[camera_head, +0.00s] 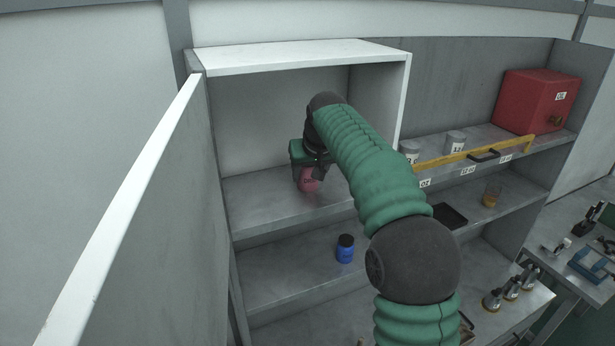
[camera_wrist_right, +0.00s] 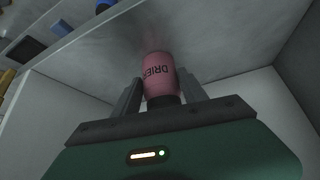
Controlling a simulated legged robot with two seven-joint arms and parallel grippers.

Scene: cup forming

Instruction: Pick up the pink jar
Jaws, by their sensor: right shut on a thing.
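The pink jar (camera_head: 309,181) is at the upper shelf inside the white-framed cubby in the head view, partly hidden by my right gripper (camera_head: 312,172). In the right wrist view the pink jar (camera_wrist_right: 158,76) carries dark lettering reading "DRIER" and has a dark end near the gripper base. It sits between the two grey fingers of my right gripper (camera_wrist_right: 160,95), which is shut on it. I cannot tell whether the jar touches the shelf. My left gripper is not in view.
A blue jar with a black lid (camera_head: 345,250) stands on the shelf below. To the right are grey canisters (camera_head: 455,142), a yellow rail (camera_head: 470,153), a red box (camera_head: 537,101) and a black tray (camera_head: 449,216). The cubby's white side edge (camera_head: 403,100) stands close to my arm.

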